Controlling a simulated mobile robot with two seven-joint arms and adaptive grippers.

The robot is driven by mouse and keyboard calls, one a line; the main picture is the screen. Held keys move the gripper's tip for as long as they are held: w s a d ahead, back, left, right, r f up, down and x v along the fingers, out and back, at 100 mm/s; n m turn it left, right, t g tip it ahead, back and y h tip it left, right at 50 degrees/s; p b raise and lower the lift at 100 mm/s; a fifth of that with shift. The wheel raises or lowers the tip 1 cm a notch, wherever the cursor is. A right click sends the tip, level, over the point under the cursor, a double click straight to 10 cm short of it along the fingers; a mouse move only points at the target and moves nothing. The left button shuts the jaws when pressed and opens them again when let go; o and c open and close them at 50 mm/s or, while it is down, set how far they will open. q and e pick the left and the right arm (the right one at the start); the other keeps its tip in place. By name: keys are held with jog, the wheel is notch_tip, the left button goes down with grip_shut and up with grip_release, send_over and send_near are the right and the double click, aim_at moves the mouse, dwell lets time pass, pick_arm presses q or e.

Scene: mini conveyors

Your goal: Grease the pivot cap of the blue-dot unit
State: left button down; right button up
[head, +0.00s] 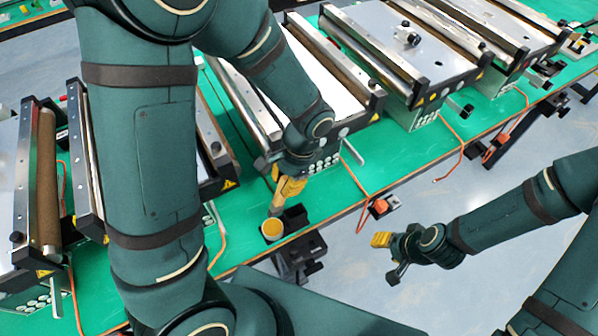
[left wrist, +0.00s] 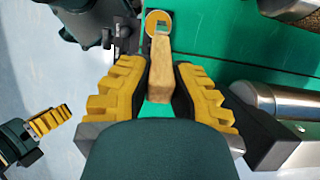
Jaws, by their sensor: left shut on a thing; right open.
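My left gripper (head: 289,188) is shut on a wooden-handled tool (left wrist: 160,72), likely a brush, above the green bench's front edge. The tool points at a small round pot of yellow-orange grease (head: 270,230). The pot also shows in the left wrist view (left wrist: 158,20), where the tool's far end overlaps it; I cannot tell whether it touches the grease. My right gripper (head: 388,259) is open and empty, off the bench over the floor. Several conveyor units, one of them behind my left gripper (head: 318,75), stand on the bench. I cannot make out a blue dot or pivot cap.
The green bench top (head: 420,163) has bare strips along its front edge. Orange cables (head: 357,190) hang over that edge. A black block (head: 294,217) sits beside the pot. My left arm hides part of the units at left.

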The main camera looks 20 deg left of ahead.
aim_at(284, 199)
pick_arm(q)
jog(key=shift+s+a+p, duration=0.15)
jog(key=shift+s+p, duration=0.1)
jog(key=shift+p, duration=0.05)
jog(key=shift+f, duration=0.1)
jog(key=shift+b+x, duration=0.75)
jog(key=shift+x, duration=0.05)
jog(key=shift+w+f+b, duration=0.2)
jog(key=shift+f+b, duration=1.55)
jog(key=shift+f, duration=0.5)
pick_arm(e)
jog(key=shift+w+d+f, duration=0.1)
jog(key=shift+d+f, duration=0.05)
jog(key=shift+f, duration=2)
pick_arm(q)
jog(key=shift+f+b, duration=0.4)
jog(key=shift+f, duration=0.1)
pick_arm(e)
jog(key=shift+f, duration=0.4)
pick_arm(q)
jog(key=shift+r, duration=0.15)
pick_arm(e)
jog(key=shift+r, duration=0.1)
